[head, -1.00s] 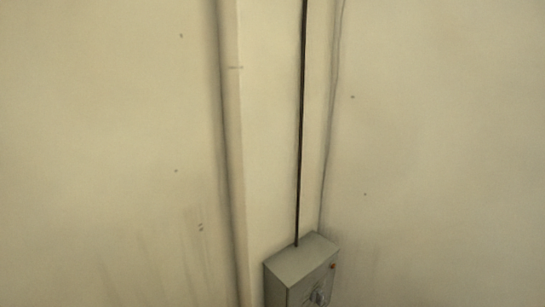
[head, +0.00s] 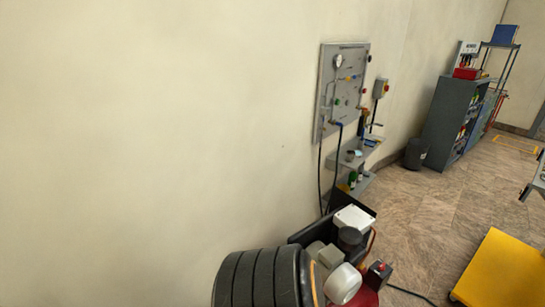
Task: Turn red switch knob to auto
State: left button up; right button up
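A grey wall panel (head: 343,92) with a round gauge, coloured knobs and handles is mounted on the wall right of centre. A small grey switch box (head: 381,88) with a red-and-yellow part hangs on the wall just right of the panel. It may carry the red switch knob, but it is too small to read its marks or setting. Neither of my grippers can be made out in the head view.
Small shelves (head: 352,160) sit below the panel. Black ribbed round things (head: 258,280) and a white box (head: 354,218) crowd the bottom centre. A dark cabinet (head: 447,122), a bin (head: 416,153) and a yellow platform (head: 507,268) stand right. Tiled floor (head: 430,222) between is mostly open.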

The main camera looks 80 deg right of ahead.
aim_at(380, 267)
jog(key=z, duration=2.95)
